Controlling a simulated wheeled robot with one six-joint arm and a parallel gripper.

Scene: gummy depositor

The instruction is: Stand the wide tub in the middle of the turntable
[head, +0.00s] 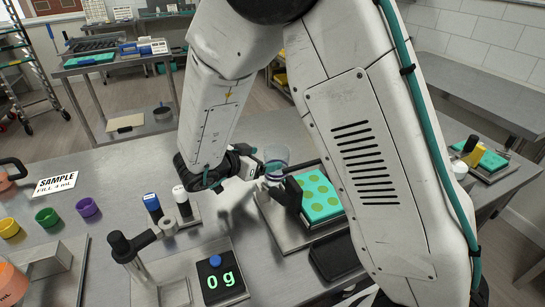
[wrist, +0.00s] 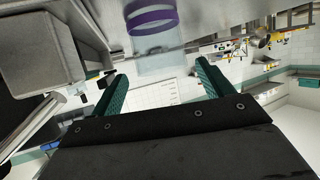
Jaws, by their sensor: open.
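In the wrist view, a clear tub-like body (wrist: 160,62) with a purple band (wrist: 151,18) shows at the top, between the two teal fingers. My gripper (wrist: 161,71) is open, its fingers spread to either side of the clear body. I cannot tell whether they touch it or whether the band is part of it. I cannot make out a turntable; my arm hides much of the bench.
A green dotted mould (head: 320,194) lies right of my gripper. Dark and white bottles (head: 153,206) and a scale reading 0 g (head: 221,281) stand left of and below it. Purple (head: 87,207), green (head: 47,217) and yellow (head: 9,228) cups stand at the far left.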

